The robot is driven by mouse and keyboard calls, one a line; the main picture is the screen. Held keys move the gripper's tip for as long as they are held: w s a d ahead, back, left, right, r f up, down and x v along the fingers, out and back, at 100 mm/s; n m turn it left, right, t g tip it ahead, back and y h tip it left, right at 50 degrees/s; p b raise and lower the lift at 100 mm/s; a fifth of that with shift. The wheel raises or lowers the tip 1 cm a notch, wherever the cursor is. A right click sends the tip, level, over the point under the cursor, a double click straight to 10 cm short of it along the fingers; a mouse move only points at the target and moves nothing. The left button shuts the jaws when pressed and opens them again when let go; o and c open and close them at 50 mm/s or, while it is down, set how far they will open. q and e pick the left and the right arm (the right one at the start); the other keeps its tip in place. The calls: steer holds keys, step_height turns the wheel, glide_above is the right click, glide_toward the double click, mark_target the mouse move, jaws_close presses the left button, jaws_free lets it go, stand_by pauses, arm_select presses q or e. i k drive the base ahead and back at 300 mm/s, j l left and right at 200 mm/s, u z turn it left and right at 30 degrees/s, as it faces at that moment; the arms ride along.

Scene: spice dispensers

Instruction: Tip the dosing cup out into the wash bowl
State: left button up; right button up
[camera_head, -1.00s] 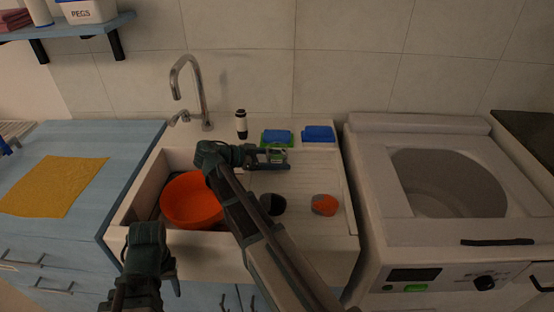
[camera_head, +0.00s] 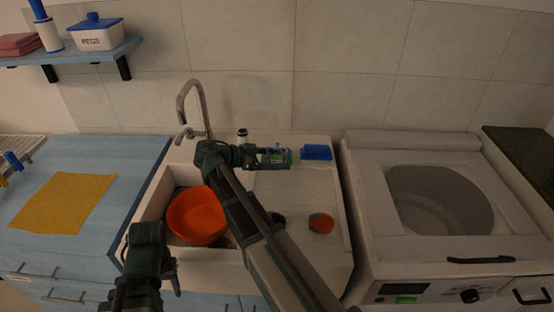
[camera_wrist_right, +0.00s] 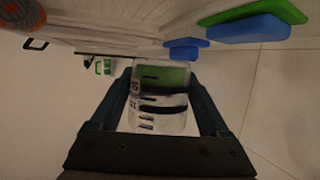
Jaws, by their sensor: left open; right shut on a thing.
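The dosing cup (camera_wrist_right: 160,105) is clear with dark measuring marks and holds something green. My right gripper (camera_head: 283,157) is shut around it, above the back of the drainboard; it shows there in the head view (camera_head: 274,159). In the right wrist view, both fingers of that gripper (camera_wrist_right: 163,95) are on the cup's sides. The orange-red wash bowl (camera_head: 193,214) stands in the sink basin, left of the cup; my right arm crosses its right edge. My left gripper (camera_head: 168,272) is open and empty in front of the basin, its fingers partly hidden.
A blue sponge (camera_head: 317,152) lies right of the cup; a second, blue-and-green sponge (camera_wrist_right: 258,20) shows in the wrist view. An orange-and-grey round thing (camera_head: 320,223) and a dark one lie on the drainboard. The tap (camera_head: 190,100) rises behind the basin. A washing machine (camera_head: 425,265) stands right.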

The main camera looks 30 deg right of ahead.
mark_target(196, 216)
steer(key=j+z, duration=0.3)
steer(key=j, duration=0.65)
steer(key=j+z, duration=0.3)
steer(key=j, duration=0.6)
steer(key=k, duration=0.05)
